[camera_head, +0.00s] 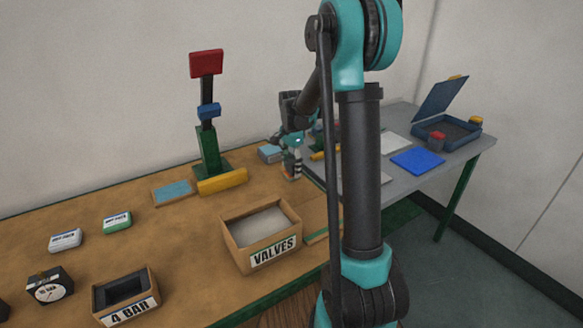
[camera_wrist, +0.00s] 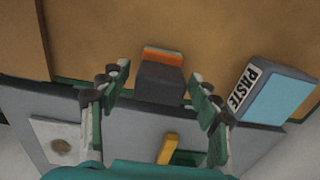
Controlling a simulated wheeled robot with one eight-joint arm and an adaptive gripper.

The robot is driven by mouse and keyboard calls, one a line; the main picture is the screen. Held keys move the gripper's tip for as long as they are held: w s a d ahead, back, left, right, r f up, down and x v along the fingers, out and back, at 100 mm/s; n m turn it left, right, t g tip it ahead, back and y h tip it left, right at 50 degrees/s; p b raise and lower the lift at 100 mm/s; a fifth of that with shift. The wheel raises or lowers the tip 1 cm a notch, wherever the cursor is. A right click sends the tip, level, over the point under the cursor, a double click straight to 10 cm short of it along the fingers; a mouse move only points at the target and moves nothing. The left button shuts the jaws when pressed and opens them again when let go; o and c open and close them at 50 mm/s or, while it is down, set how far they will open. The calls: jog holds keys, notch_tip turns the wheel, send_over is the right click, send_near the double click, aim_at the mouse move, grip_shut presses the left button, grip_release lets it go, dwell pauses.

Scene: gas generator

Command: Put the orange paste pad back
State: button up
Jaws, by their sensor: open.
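A small dark grey block with an orange band and a thin pale edge, apparently the orange paste pad (camera_wrist: 162,56), is on the wooden tabletop near its edge in the wrist view. My gripper (camera_wrist: 160,74) is open, with one finger on each side of the block and visible gaps between. In the head view my gripper (camera_head: 291,160) is low over the wooden table's right end, and the pad (camera_head: 291,177) shows small below it. A PASTE-labelled box (camera_wrist: 265,92) with a light blue top lies right of the fingers in the wrist view; it also shows behind my gripper (camera_head: 269,153).
A VALVES box (camera_head: 262,236) stands in front, and a green post with a red top (camera_head: 207,150) stands left of my gripper. A yellow piece (camera_wrist: 168,149) lies on the adjoining grey table. An open blue case (camera_head: 447,130) is farther right.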

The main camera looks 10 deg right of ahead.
aim_at(292, 162)
notch_tip(292, 162, up, 12)
dwell(0.4)
